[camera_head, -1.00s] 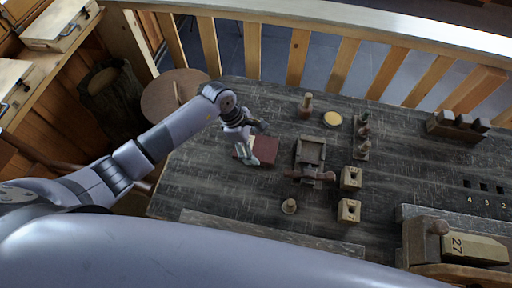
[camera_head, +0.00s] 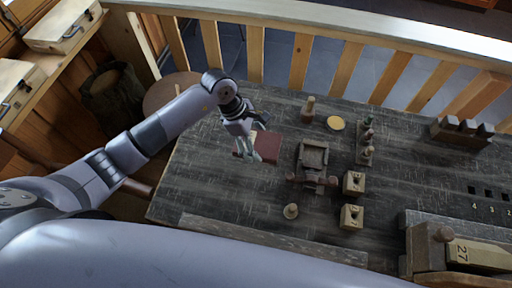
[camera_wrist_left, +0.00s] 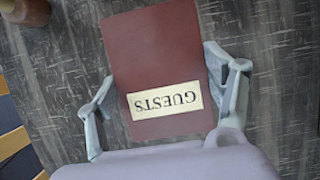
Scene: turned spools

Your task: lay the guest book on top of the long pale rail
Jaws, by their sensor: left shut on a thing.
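The guest book (camera_head: 268,148) is dark red with a cream label reading GUESTS, upside down in the wrist view (camera_wrist_left: 155,60). My left gripper (camera_head: 251,152) is shut on it, with one finger at each long side in the left wrist view (camera_wrist_left: 160,72). The book lies flat, over the left part of the dark table; I cannot tell how far above the top it is. The long pale rail (camera_head: 350,26) runs along the back, beyond the table, on upright slats. It is well apart from the book. My right gripper is not in view.
On the dark wooden table (camera_head: 225,195) stand a brown tray-like piece (camera_head: 313,156), a yellow disc (camera_head: 335,123), a small bottle-shaped piece (camera_head: 308,107), pale blocks (camera_head: 351,216) and a round knob (camera_head: 291,211). A round stool (camera_head: 165,92) is at the left.

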